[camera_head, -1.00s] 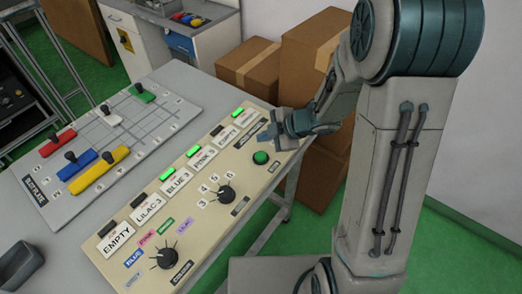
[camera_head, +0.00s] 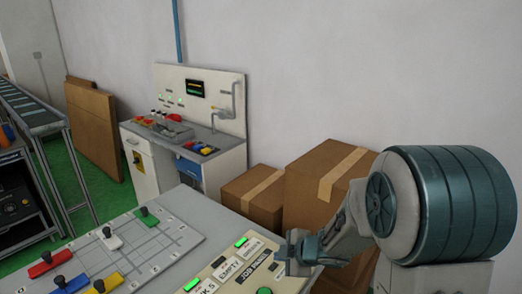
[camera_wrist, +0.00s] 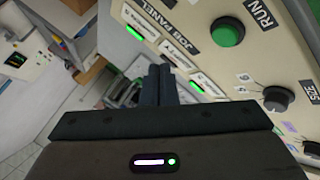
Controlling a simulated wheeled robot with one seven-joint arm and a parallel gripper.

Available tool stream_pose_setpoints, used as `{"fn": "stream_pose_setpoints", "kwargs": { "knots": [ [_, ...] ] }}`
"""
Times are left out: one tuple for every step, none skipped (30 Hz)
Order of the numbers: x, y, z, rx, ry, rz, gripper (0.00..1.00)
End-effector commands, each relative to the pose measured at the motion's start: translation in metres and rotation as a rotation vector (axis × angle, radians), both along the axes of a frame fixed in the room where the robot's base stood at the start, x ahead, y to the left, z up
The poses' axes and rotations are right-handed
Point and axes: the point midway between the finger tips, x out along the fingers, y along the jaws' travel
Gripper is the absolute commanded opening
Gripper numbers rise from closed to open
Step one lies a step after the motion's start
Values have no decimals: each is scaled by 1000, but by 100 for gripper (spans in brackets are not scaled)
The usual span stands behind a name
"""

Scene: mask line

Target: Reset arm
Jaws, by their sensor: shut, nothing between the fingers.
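My gripper (camera_head: 288,254) hangs over the far right part of the beige job panel (camera_head: 228,288), beside the "JOB PANEL" lettering. In the wrist view its two dark fingers (camera_wrist: 158,86) are together with nothing between them. The panel also shows in the wrist view (camera_wrist: 215,50), with a green RUN button (camera_wrist: 228,32) and a black SIZE dial (camera_wrist: 277,98). I cannot tell how far the fingers are above the surface.
The slot plate (camera_head: 180,240) holds red, blue, yellow, white and green knobbed pieces. Cardboard boxes (camera_head: 322,190) stand behind the gripper. A workstation (camera_head: 215,115) stands against the back wall, with a conveyor (camera_head: 35,110) at far left.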

Motion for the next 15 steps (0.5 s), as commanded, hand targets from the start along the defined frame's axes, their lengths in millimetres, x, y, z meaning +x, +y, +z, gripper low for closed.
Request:
{"fn": "stream_pose_setpoints", "kwargs": {
  "knots": [
    [6, -16, 18, -19, -28, -116, 0],
    [9, -27, 27, -28, -36, -192, 0],
    [9, -42, 39, -38, -43, -296, 0],
    [9, -52, 47, -41, -43, -374, 0],
    [6, -63, 55, -42, -42, -450, 0],
    [1, -77, 65, -42, -34, -549, 0],
    [-5, -86, 71, -38, -24, -623, 0],
    [-12, -95, 77, -33, -11, -694, 0],
    [-23, -106, 84, -24, 10, -787, 0],
    [-32, -113, 89, -14, 30, -856, 0],
    [-42, -119, 93, -2, 55, -923, 0],
    [-57, -126, 97, 17, 90, -1007, 0],
    [-69, -130, 100, 34, 121, -1069, 0],
    [-82, -132, 102, 53, 156, -1127, 0],
    [-99, -133, 104, 81, 206, -1199, 0]
  ]
}}
